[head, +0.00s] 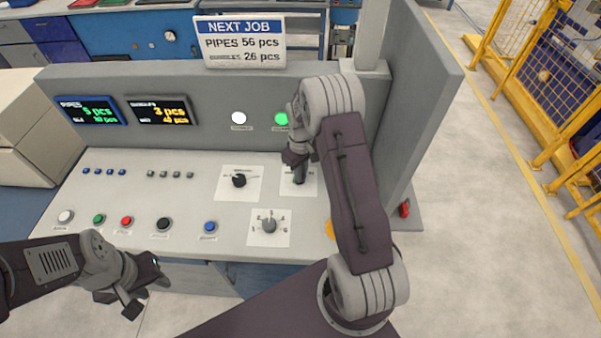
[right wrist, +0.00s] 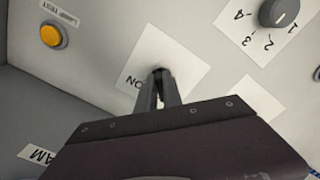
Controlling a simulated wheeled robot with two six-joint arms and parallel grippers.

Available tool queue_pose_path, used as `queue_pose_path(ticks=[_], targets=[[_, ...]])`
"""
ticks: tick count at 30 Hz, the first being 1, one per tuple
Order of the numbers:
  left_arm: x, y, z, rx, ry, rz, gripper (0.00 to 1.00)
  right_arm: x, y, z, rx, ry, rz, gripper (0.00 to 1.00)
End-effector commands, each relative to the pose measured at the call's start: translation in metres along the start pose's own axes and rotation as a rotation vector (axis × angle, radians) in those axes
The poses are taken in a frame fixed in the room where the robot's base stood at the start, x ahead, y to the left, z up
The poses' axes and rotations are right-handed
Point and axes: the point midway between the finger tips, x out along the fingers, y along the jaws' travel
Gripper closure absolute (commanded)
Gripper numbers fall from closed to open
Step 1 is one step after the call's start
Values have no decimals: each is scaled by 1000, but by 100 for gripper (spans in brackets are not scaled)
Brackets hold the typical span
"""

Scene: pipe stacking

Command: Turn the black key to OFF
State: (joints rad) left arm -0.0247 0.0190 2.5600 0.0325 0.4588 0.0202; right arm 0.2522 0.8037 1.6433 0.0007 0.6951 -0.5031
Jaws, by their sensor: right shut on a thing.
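My right gripper (head: 299,178) points down at a white plate (head: 311,186) on the sloped panel. In the right wrist view, its two fingers (right wrist: 158,90) are close together over the plate (right wrist: 182,62), shut on the black key (right wrist: 161,72). Only a small dark part of the key shows between the fingers. The word "ON" is legible on the plate beside the fingers. Any OFF mark is hidden, and I cannot tell the key's exact angle. My left gripper (head: 148,288) is open and empty, in front of the panel's lower left edge.
A black selector (head: 239,181) is left of the key plate. A grey numbered dial (head: 269,226) sits below it; it also shows in the right wrist view (right wrist: 280,11). Several push buttons line the panel, with an orange one (right wrist: 51,36) nearby. A green lamp (head: 281,119) is lit.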

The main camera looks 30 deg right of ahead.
Motion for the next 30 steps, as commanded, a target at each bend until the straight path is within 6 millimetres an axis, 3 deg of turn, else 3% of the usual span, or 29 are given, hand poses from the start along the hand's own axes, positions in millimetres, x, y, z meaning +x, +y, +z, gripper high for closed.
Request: queue_pose_path(ticks=[5,6,7,8,18,30], targets=[[-1,0,0,0,0,0,64,-3,2,-3,-3,10,8,100],[-1,0,0,0,0,0,64,-3,2,-3,-3,11,8,79],[-1,0,0,0,0,0,64,-3,2,-3,-2,10,7,70],[0,0,0,0,0,0,64,-3,2,-3,-2,9,7,68],[1,0,0,0,0,0,64,-6,1,-1,-1,4,3,68],[10,0,1,0,0,0,64,-83,2,-2,-1,8,5,68]])
